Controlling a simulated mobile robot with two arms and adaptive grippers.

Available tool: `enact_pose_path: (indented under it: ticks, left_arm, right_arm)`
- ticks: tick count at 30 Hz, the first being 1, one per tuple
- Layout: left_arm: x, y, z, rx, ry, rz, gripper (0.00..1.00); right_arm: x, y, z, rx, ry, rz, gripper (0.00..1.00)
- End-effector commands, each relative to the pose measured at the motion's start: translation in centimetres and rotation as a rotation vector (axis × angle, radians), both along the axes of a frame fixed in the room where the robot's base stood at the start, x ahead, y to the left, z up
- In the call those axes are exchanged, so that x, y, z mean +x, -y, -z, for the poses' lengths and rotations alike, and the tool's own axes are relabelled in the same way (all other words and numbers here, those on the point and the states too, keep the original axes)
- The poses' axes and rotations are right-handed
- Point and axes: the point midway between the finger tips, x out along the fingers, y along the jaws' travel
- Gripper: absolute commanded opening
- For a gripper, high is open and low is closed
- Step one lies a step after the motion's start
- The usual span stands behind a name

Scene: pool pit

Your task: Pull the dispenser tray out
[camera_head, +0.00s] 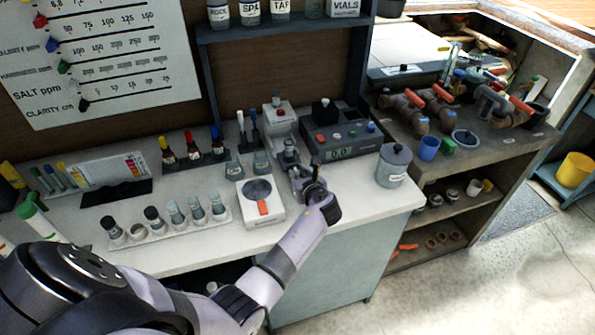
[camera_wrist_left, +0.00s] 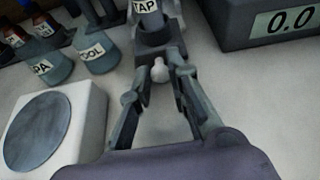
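The dispenser (camera_head: 279,120) is a pale upright unit with a red top button, standing on the white bench. Its grey tray (camera_wrist_left: 158,52) sticks out low at the front and bears a small jar labelled TAP (camera_wrist_left: 146,18). A small pale knob (camera_wrist_left: 158,70) is on the tray's front. My left gripper (camera_wrist_left: 162,76) points at the tray, with one finger on each side of the knob. The fingers look apart, with a narrow gap to the knob. In the head view my left gripper (camera_head: 312,188) hides part of the tray front. My right gripper is not in view.
A white scale (camera_head: 261,214) stands close left of my gripper, with jars (camera_head: 234,170) behind it. A grey meter (camera_head: 340,139) reading 0.0 stands to the right. A lidded grey canister (camera_head: 394,166) is near the bench's right end. Bench front by my gripper is clear.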

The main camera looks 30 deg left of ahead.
Motion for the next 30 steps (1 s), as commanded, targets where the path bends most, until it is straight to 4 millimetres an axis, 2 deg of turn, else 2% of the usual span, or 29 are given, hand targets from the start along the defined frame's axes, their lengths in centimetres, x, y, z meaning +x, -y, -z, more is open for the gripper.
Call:
enact_pose_path:
  ticks: [9, 20, 26, 30]
  left_arm:
    - [0.0, -0.1, 0.0, 0.001, 0.001, 0.0, 0.37]
    - [-0.2, 0.2, -0.2, 0.001, 0.001, 0.001, 0.37]
    - [-1.9, 2.3, -1.2, -0.001, 0.002, 0.002, 0.37]
    - [-3.8, 4.6, -2.4, -0.002, 0.002, 0.002, 0.37]
  right_arm:
    - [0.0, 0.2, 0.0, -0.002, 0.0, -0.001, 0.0]
    - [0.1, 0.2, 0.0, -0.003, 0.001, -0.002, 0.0]
    - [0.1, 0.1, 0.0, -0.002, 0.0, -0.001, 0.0]
    - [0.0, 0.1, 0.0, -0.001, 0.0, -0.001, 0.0]
